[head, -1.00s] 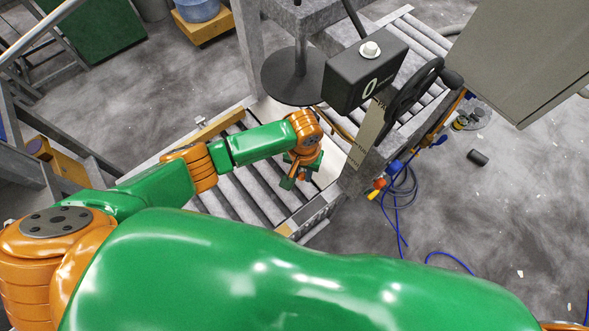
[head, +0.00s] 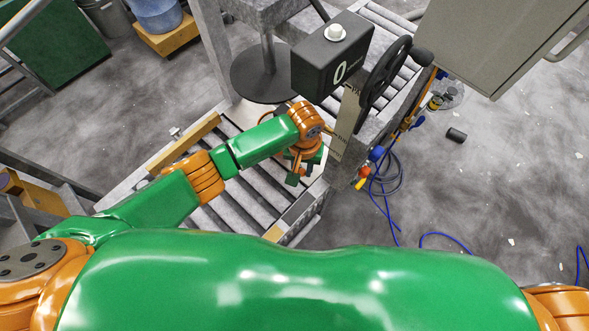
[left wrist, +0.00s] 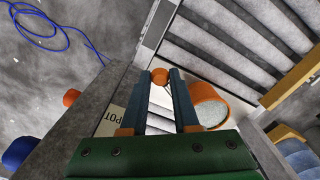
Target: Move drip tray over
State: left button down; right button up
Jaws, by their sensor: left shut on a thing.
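The drip tray (head: 236,116) is a flat pale sheet at the press end of the roller conveyor, mostly hidden behind my left arm and the press plate. It also shows as a pale patch between and beside my fingers in the left wrist view (left wrist: 108,128). My left gripper (head: 293,179) is low over the conveyor's front end, close to the press frame. In the left wrist view its two dark fingers (left wrist: 161,84) are shut around a small orange knob (left wrist: 160,75), which seems to belong to the tray. My right gripper is out of view.
The black press box (head: 331,55) and handwheel (head: 385,72) stand close to the right of my left arm. Conveyor rollers (head: 230,205) lie below it. A blue hose (head: 385,190) lies on the floor at right.

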pick_arm(q)
jog(key=shift+d, duration=0.15)
jog(key=shift+w+d+b, duration=0.35)
jog(key=shift+d+b, duration=0.35)
jog(key=shift+b, duration=0.05)
jog(key=c, duration=0.9)
grip_release()
jog(key=o, duration=0.3)
jog(key=shift+w+d, duration=0.1)
jog(key=shift+d, duration=0.05)
jog(key=shift+o, duration=0.2)
